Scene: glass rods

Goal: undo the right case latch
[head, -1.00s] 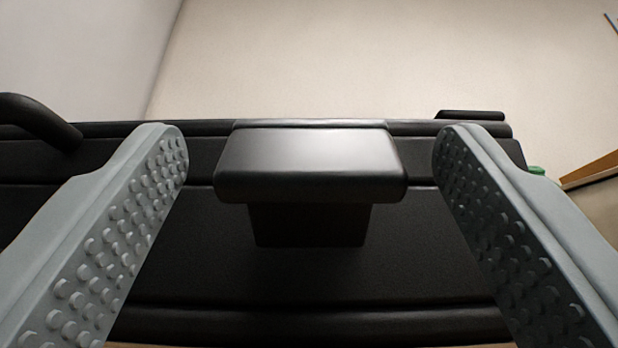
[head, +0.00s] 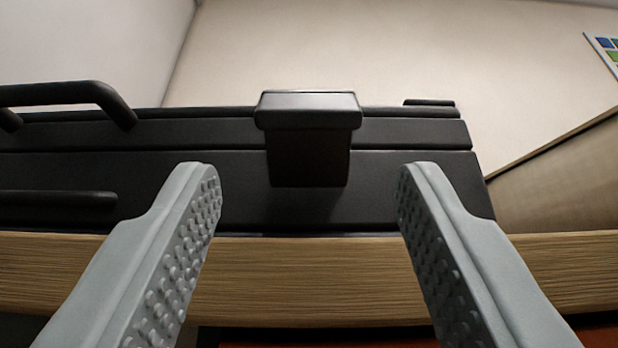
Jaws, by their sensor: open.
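The black case (head: 400,182) stands on a wooden surface and fills the middle of the head view. Its latch (head: 307,145) is a black block with a wider lip on top, on the case's front face near the right end. The lip sits at the case's top edge and the latch lies against the front. My gripper (head: 307,170) is open and empty. Its two grey studded fingers are spread on either side of the latch, lower in the picture and apart from it.
A black handle (head: 70,95) sticks out at the case's upper left, with a dark bar (head: 55,198) below it. The wooden edge (head: 310,280) runs across below the case. A brown panel (head: 560,175) stands at the right. A pale wall is behind.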

